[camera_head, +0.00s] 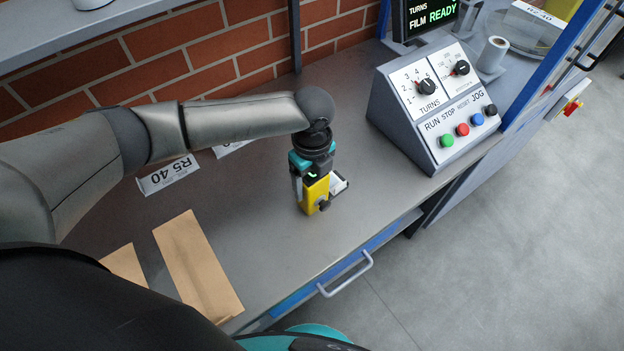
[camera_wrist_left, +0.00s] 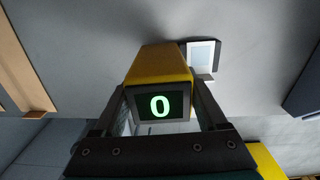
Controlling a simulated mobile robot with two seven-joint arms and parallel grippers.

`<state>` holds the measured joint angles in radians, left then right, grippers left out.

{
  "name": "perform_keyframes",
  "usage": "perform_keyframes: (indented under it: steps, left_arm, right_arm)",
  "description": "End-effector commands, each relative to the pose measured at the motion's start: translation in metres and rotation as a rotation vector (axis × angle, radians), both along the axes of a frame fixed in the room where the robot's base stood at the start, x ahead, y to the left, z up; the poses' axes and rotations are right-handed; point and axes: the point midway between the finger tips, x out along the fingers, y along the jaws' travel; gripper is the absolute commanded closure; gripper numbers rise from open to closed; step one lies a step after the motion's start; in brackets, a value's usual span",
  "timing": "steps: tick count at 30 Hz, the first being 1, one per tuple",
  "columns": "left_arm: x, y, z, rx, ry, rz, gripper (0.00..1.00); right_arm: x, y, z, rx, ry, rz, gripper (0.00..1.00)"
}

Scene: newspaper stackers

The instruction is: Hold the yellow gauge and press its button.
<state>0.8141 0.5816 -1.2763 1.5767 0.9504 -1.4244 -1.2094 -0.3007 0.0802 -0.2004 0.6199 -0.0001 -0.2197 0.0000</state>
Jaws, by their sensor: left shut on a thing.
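The yellow gauge (camera_head: 316,194) stands upright on or just above the grey bench top, near its front edge. My left gripper (camera_head: 311,180) points down from above and is shut on it. In the left wrist view the gauge (camera_wrist_left: 160,63) sits between the two fingers, and its dark display (camera_wrist_left: 159,106) reads a green 0. A small dark part shows low on its side in the head view. I cannot tell whether that is the button. My right gripper is not in view.
A small white-faced piece (camera_wrist_left: 203,53) is beside the gauge. A control console (camera_head: 433,108) with knobs and coloured buttons stands to the right. A handle (camera_head: 345,275) juts from the bench front.

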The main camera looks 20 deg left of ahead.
Motion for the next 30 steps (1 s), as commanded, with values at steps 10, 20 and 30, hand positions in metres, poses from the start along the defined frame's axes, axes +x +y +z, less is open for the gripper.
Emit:
perform_keyframes:
  steps: [10,20,30]
  left_arm:
    - [0.0006,-0.0002,0.0006,-0.001,-0.002,0.0,1.0]
    - [0.0005,-0.0003,0.0006,-0.001,-0.002,0.0,1.0]
    - [0.0005,-0.0003,0.0007,-0.001,-0.002,0.0,1.0]
  right_arm:
    - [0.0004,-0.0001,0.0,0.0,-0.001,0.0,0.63]
    - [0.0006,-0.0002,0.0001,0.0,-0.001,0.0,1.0]
    - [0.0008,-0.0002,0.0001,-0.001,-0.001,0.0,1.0]
